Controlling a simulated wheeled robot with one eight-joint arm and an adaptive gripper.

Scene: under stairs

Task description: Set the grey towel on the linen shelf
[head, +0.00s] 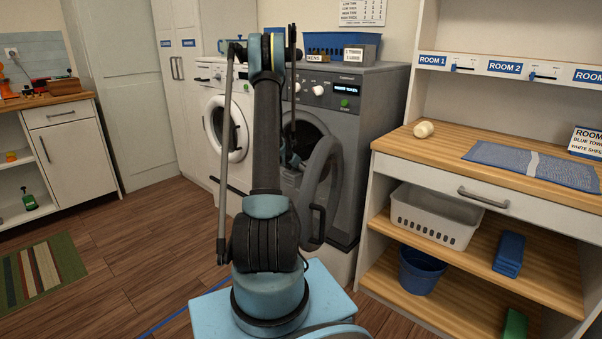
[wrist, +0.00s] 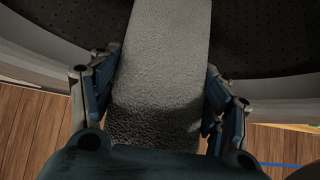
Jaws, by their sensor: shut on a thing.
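The grey towel (wrist: 160,55) is a thick, rough-textured strip between the two fingers of my gripper (wrist: 157,88) in the wrist view. My gripper is shut on it, with a finger along each side. The towel's far end runs out of the frame over the dark perforated drum. In the head view my arm reaches to the open door of the dark grey machine (head: 345,110) and hides most of the gripper; I cannot make out the towel there. A wooden shelving unit (head: 390,148) with room labels stands at the right; no label reading "linen" is legible.
The round door (head: 322,195) of the grey machine hangs open. A white washer (head: 212,78) stands left of it. The unit holds a blue folded cloth (head: 535,165), a rolled cream item (head: 424,129), a white basket (head: 435,215) and a blue bucket (head: 421,269). The floor at left is clear around a striped rug (head: 42,272).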

